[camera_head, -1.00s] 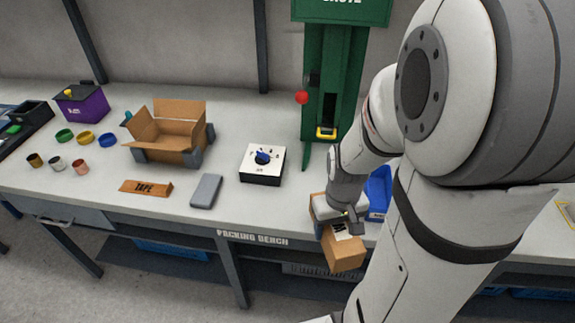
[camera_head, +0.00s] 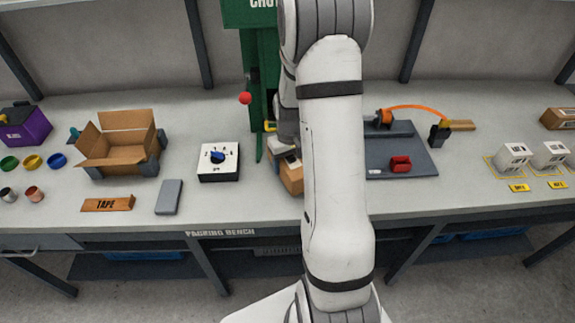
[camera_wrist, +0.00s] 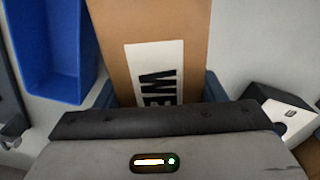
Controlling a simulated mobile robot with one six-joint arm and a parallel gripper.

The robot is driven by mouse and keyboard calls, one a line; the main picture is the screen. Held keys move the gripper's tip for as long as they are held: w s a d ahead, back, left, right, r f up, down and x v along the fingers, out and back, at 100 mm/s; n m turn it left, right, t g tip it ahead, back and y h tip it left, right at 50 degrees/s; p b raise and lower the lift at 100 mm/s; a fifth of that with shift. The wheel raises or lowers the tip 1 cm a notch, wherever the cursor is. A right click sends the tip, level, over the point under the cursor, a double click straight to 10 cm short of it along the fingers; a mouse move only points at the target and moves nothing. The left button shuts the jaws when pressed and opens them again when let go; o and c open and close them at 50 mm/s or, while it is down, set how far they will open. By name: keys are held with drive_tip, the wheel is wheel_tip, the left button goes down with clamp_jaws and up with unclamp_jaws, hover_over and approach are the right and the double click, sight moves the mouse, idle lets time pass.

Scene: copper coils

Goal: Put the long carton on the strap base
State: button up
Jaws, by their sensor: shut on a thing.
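The long carton (camera_head: 291,178) is brown with a white label. In the wrist view the carton (camera_wrist: 150,25) lies between the fingers, and its label shows letters starting "WE". My gripper (camera_wrist: 158,98) is shut on it. In the head view my gripper (camera_head: 284,152) is over the bench in front of the green chute, and my arm hides part of the carton. The strap base (camera_head: 410,165), a dark grey plate with an orange strap arching at its back and a red block on it, lies to the right of my arm, apart from the carton.
The green chute (camera_head: 250,90) with a red knob stands behind my gripper. A dial box (camera_head: 219,175) is to the left, with an open carton (camera_head: 125,140) beyond. White boxes (camera_head: 512,155) stand at the right. A blue bin (camera_wrist: 55,50) is near in the wrist view.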

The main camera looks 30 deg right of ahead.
drive_tip(key=shift+w+d, duration=0.15)
drive_tip(key=shift+w, duration=0.15)
drive_tip(key=shift+f+p, duration=0.5)
drive_tip(key=shift+f, duration=1.25)
drive_tip(key=shift+f, duration=0.1)
drive_tip(key=o, duration=1.2)
